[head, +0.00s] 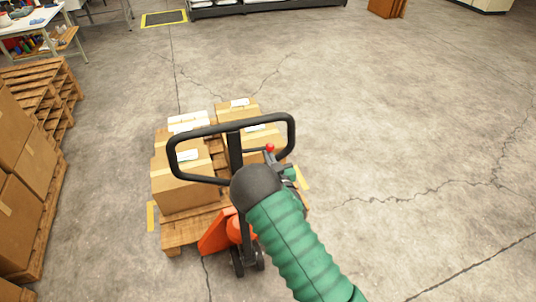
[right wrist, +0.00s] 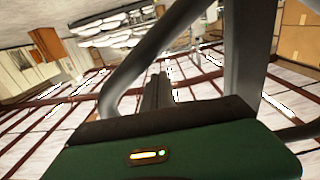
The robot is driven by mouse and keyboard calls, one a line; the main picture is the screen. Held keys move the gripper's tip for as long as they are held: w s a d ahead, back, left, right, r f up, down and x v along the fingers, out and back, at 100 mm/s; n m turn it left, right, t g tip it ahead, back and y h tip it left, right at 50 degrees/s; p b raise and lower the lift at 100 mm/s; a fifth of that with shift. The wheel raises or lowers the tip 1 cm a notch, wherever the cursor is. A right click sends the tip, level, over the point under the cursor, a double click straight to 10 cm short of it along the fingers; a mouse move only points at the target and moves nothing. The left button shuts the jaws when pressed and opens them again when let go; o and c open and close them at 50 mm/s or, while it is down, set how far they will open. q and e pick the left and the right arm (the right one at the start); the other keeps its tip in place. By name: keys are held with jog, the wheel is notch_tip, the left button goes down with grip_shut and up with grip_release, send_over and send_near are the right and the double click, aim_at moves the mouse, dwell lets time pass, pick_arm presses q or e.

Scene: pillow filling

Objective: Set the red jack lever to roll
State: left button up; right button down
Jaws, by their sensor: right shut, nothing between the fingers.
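The red jack lever shows as a small red knob (head: 270,147) inside the right part of the black loop handle (head: 182,178) of a pallet jack. My right gripper (head: 275,160) is close beside the knob, partly hidden behind my own dark wrist; I cannot tell whether it touches. In the right wrist view its dark fingers (right wrist: 158,78) are shut and empty, between grey handle bars (right wrist: 150,45). The red knob does not show there. The lever's setting is too small to read. My left gripper is not in view.
The jack's orange body (head: 215,235) stands at a wooden pallet (head: 180,235) loaded with several cardboard boxes (head: 182,190). Stacked pallets and boxes (head: 30,150) line the left edge. The concrete floor to the right is clear.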

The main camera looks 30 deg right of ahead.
notch_tip(320, 180, down, 2)
jog(key=shift+f+b, duration=0.15)
jog(key=shift+b, duration=0.75)
jog(key=shift+s+a+f+b, duration=0.2)
jog(key=shift+s+f+b, duration=0.1)
jog(key=shift+f+b, duration=0.1)
jog(key=shift+s+a, duration=0.1)
jog(key=shift+s, duration=0.15)
jog(key=v, duration=1.2)
jog(key=shift+d, duration=0.2)
jog(key=shift+s+f, duration=0.1)
